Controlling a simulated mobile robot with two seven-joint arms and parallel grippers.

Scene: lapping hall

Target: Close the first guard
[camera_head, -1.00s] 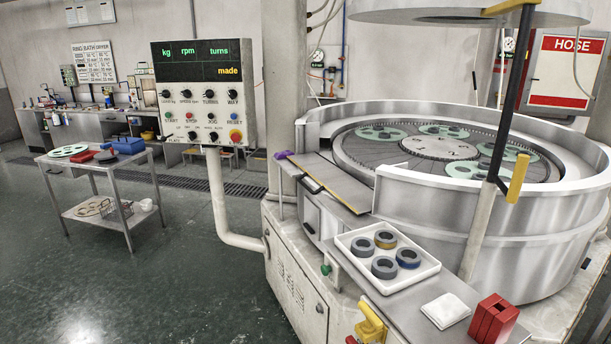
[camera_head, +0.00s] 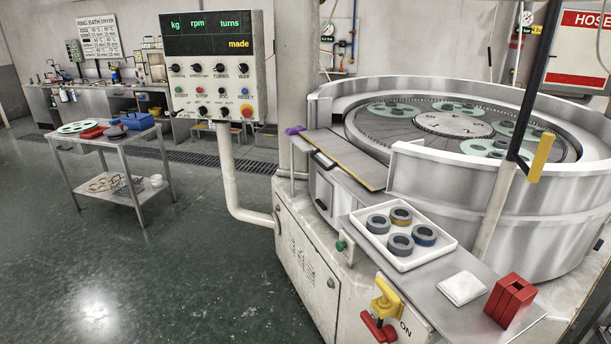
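The lapping machine's round drum stands at the right in the head view. Its curved metal guard wall (camera_head: 435,200) rises around the near right side, and another wall section (camera_head: 335,98) curves around the far left. Between them at the left is a gap, where a flat grey shelf (camera_head: 345,160) with a yellow edge leads to the lapping plate (camera_head: 385,130). Green carriers (camera_head: 398,109) lie on the plate. I cannot tell which section is the first guard. Neither of my grippers is in view.
A control panel (camera_head: 212,68) stands left of the machine. A white tray (camera_head: 444,247) with several rings, a white pad (camera_head: 462,288) and a red block (camera_head: 508,300) sit on the front ledge. A trolley (camera_head: 110,150) stands at left; the floor (camera_head: 150,270) before it is clear.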

